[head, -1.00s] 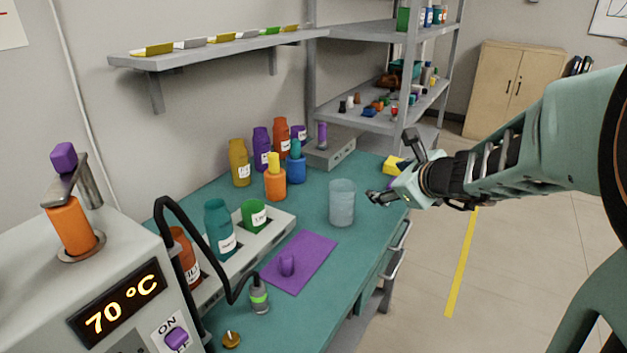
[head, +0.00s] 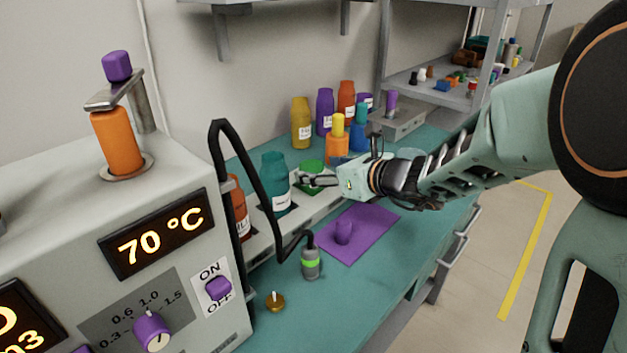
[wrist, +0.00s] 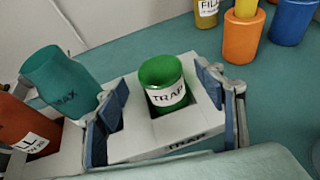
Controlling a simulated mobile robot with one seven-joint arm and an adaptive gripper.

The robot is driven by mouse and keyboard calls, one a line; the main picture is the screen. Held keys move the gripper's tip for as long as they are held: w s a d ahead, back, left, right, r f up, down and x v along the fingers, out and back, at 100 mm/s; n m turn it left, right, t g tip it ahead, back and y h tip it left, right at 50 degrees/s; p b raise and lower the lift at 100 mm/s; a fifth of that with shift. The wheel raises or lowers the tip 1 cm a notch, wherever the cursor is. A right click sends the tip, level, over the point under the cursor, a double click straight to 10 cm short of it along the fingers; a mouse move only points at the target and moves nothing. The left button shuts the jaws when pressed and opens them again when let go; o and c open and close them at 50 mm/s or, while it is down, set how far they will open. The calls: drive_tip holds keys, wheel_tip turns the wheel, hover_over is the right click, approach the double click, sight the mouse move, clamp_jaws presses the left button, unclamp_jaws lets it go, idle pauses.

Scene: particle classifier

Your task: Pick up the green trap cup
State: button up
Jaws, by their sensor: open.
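The green trap cup (wrist: 163,82) stands in a square slot of the white holder (wrist: 150,140), its white TRAP label facing the wrist camera. In the head view the cup (head: 311,168) is partly hidden by my gripper (head: 322,182). In the wrist view my gripper (wrist: 170,112) is open, with one blue-padded finger on each side of the cup. The cup appears between the fingers, and I see no clear contact.
A teal bottle (wrist: 62,78) stands close to the left finger. An orange cup with a yellow piece (head: 337,148) and a blue bottle (head: 359,138) stand behind. A purple mat (head: 372,225) lies in front. A black hose (head: 262,185) arches at the left.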

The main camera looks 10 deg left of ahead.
sight(313, 166)
drive_tip(key=x, duration=0.3)
drive_tip(key=shift+w+a+f+b, duration=0.1)
drive_tip(key=shift+w+a+b, duration=0.15)
drive_tip(key=shift+b, duration=0.05)
drive_tip(key=c, duration=1.3)
